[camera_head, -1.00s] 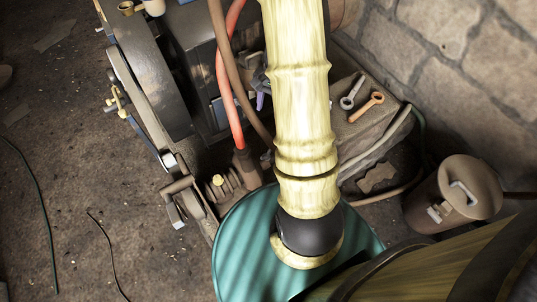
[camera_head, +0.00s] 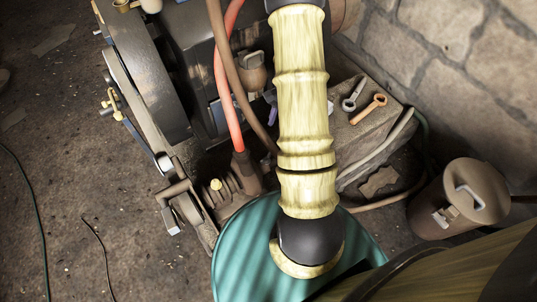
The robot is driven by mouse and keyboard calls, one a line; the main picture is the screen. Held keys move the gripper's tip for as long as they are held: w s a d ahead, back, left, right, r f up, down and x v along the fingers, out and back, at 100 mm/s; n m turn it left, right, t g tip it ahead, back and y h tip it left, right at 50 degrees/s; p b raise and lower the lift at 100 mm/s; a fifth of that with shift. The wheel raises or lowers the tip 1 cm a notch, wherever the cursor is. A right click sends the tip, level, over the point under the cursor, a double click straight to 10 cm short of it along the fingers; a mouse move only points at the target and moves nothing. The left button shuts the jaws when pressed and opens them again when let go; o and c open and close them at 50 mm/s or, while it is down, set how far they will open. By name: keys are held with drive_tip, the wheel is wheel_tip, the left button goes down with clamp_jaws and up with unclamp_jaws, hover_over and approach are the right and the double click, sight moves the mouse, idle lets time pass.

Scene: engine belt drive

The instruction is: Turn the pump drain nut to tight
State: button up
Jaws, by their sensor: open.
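I cannot tell for sure which part is the pump drain nut. A small yellowish nut-like piece (camera_head: 216,184) sits on the dark ribbed fitting low on the engine, left of my arm. A brass-coloured fitting with a lever (camera_head: 112,100) is on the engine's left side. My arm crosses the middle of the picture and runs out of the top edge. My gripper is out of the picture, so its place relative to these parts does not show. My arm hides part of the engine behind it.
A red hose (camera_head: 227,90) and a brown hose (camera_head: 238,80) run down the engine. Two wrenches, one grey (camera_head: 354,94) and one orange (camera_head: 369,108), lie on a stone block (camera_head: 372,135). A lidded can (camera_head: 459,198) stands right. Open floor (camera_head: 80,180) lies left.

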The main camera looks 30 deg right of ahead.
sight(267, 158)
drive_tip(key=b+x, duration=0.5)
drive_tip(key=x, duration=0.9)
